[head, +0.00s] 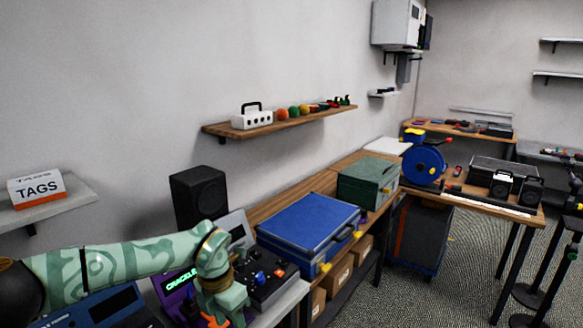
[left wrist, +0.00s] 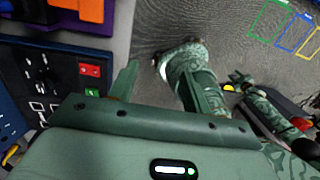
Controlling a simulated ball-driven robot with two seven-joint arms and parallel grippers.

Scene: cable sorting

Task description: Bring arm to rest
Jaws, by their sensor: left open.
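My left arm (head: 125,262) reaches in from the left of the head view, patterned in light and dark green. Its gripper (head: 222,300) is low in the picture, in front of a control panel with knobs (head: 268,285); its fingertips are hard to make out there. In the left wrist view the two green fingers of my left gripper (left wrist: 160,68) stand apart with nothing held between them. Green patterned parts of my own body show beyond them. I cannot make out my right gripper in either view.
A blue case (head: 308,228) and a green case (head: 368,183) lie on the bench to the right of the arm. A black speaker (head: 198,195) stands behind it. A purple device with lit letters (head: 180,283) is close beside the gripper.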

